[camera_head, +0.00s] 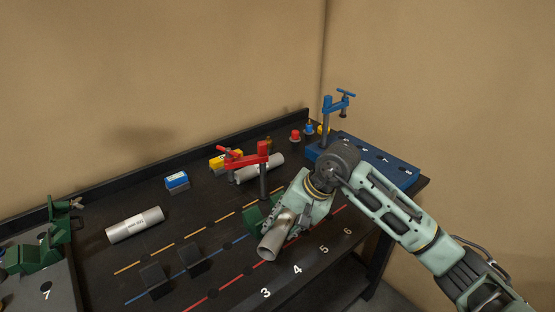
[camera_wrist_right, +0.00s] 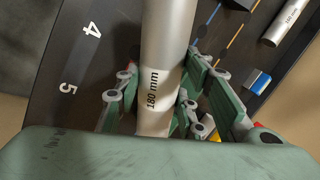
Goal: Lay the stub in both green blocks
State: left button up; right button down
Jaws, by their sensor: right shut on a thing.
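My right gripper (camera_head: 290,217) is shut on a grey metal tube, the stub (camera_head: 272,241), marked 180 mm in the wrist view (camera_wrist_right: 168,35). The stub is tilted and appears above the front part of the table, near the red line. A green block (camera_head: 252,217) stands just behind my right gripper, partly hidden by it. Other green pieces (camera_head: 27,258) sit on a grey plate at the far left; I cannot tell whether one is the second block. My left gripper is not in view.
Two dark blocks (camera_head: 154,278) (camera_head: 195,259) stand left of the stub. A blue plate (camera_head: 375,160) with a blue clamp (camera_head: 333,112) is at the right.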

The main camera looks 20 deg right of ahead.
jog(key=w+r+m+t+h+p, duration=0.15)
jog(key=w+r+m+p, duration=0.35)
jog(key=w, duration=0.5)
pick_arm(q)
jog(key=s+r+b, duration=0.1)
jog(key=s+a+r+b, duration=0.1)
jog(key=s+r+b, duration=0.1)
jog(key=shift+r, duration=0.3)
pick_arm(e)
jog(key=shift+m+h, duration=0.3)
jog(key=shift+h, duration=0.05)
jog(key=x, duration=0.4)
jog(key=shift+s+d+f, duration=0.1)
jog(key=shift+s+d, duration=0.1)
jog(key=shift+d, duration=0.15)
pick_arm(q)
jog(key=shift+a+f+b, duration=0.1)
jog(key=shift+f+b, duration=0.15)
jog(key=shift+b, duration=0.05)
pick_arm(e)
jog(key=shift+f, duration=0.15)
